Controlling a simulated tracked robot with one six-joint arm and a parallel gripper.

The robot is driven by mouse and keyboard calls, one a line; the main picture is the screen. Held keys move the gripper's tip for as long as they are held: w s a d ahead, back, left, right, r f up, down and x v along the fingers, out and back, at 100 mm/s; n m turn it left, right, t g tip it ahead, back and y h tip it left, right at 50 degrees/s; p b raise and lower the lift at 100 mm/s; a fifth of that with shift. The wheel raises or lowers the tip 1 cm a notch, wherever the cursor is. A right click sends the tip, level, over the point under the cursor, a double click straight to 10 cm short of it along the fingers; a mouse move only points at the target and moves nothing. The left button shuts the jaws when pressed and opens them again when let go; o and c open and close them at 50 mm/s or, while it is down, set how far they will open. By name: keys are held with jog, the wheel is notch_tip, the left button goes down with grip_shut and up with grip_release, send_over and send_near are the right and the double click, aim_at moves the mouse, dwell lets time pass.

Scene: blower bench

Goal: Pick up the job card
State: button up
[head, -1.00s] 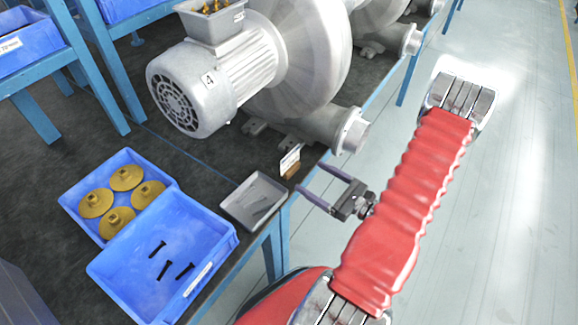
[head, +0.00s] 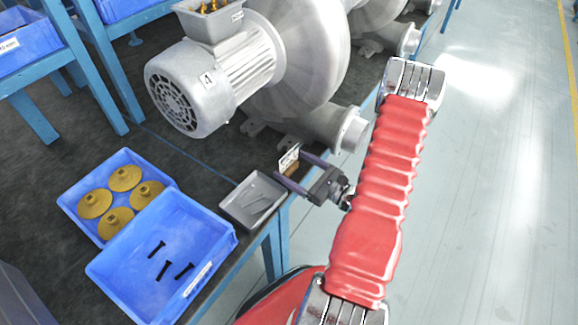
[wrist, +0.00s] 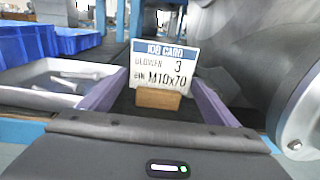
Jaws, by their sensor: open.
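The job card (wrist: 163,66) is a white card with a blue header reading "JOB CARD", "BLOWER 3" and "M10x70". It stands upright in a small wooden block (wrist: 158,98) on the bench. In the head view the card (head: 289,160) is by the bench edge, right of the grey tray. My gripper (head: 290,168) is open, with one finger on either side of the card and block. In the wrist view the card and block appear between the two fingers. I cannot tell whether either finger touches them.
A grey tray (head: 238,213) with small metal parts sits just left of the card. A blue bin (head: 215,243) with black bolts and another (head: 70,197) with brass parts stand further left. A grey blower (head: 318,80) stands close behind the card.

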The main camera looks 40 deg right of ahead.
jog(key=shift+w+a, duration=0.1)
jog(key=shift+w, duration=0.25)
jog(key=shift+w, duration=0.1)
jog(key=shift+x, duration=2.5)
jog(key=shift+c, duration=0.4)
jog(key=c, duration=0.7)
